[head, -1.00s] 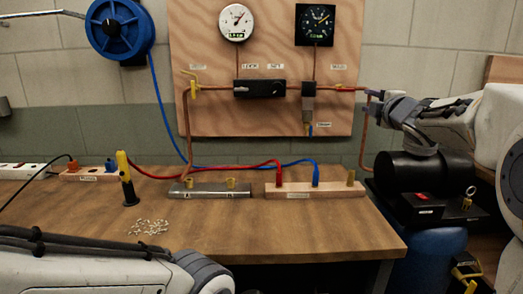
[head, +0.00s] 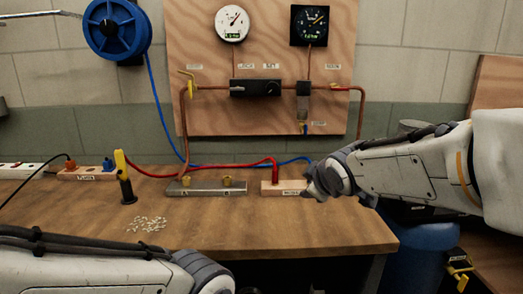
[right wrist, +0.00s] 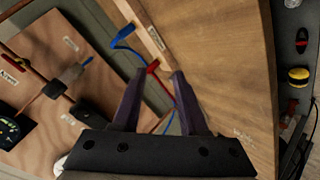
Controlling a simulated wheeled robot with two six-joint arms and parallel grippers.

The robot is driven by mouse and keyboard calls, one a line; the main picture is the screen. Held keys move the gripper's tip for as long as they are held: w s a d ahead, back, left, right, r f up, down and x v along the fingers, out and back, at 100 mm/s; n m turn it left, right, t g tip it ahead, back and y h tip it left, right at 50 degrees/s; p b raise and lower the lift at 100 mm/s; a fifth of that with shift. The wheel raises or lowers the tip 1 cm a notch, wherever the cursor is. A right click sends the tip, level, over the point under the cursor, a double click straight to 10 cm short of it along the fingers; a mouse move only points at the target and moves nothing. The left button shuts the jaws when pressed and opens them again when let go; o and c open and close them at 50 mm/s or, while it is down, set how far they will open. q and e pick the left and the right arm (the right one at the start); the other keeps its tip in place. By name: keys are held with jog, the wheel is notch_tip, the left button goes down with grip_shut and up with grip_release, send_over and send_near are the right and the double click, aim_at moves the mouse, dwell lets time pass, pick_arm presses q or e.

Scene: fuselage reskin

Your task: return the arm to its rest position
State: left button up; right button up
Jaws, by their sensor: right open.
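My right arm (head: 420,172) comes in from the right in the head view, its dark grey wrist (head: 328,178) in front of the right end of a wooden plug block (head: 270,188). In the right wrist view my right gripper (right wrist: 159,73) is open, with nothing between its two dark fingers. A red plug and lead (right wrist: 154,67) show beyond the fingertips. My left arm (head: 90,262) lies across the lower left of the head view; its gripper is out of frame.
A wooden workbench (head: 270,230) carries a metal block (head: 206,188), a yellow-black tool (head: 124,176) and small pale pieces (head: 147,223). Behind is a wooden panel (head: 205,60) with gauges and copper pipes. A blue tank (head: 415,255) stands below my right arm.

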jog(key=s+a+f+m+g, duration=0.1)
jog(key=s+a+f+g, duration=0.3)
jog(key=s, duration=0.6)
jog(key=s+f+m+g, duration=0.1)
jog(key=s+f+g, duration=0.2)
jog(key=s+f, duration=0.6)
jog(key=s+a+f+m+g, duration=0.2)
jog(key=s+a+f+g, duration=0.1)
jog(key=s, duration=0.9)
notch_tip(320, 180, up, 18)
jog(key=s+g+p, duration=0.1)
jog(key=p, duration=1.7)
jog(key=shift+s+f, duration=0.15)
jog(key=shift+s, duration=0.1)
jog(key=shift+d, duration=0.1)
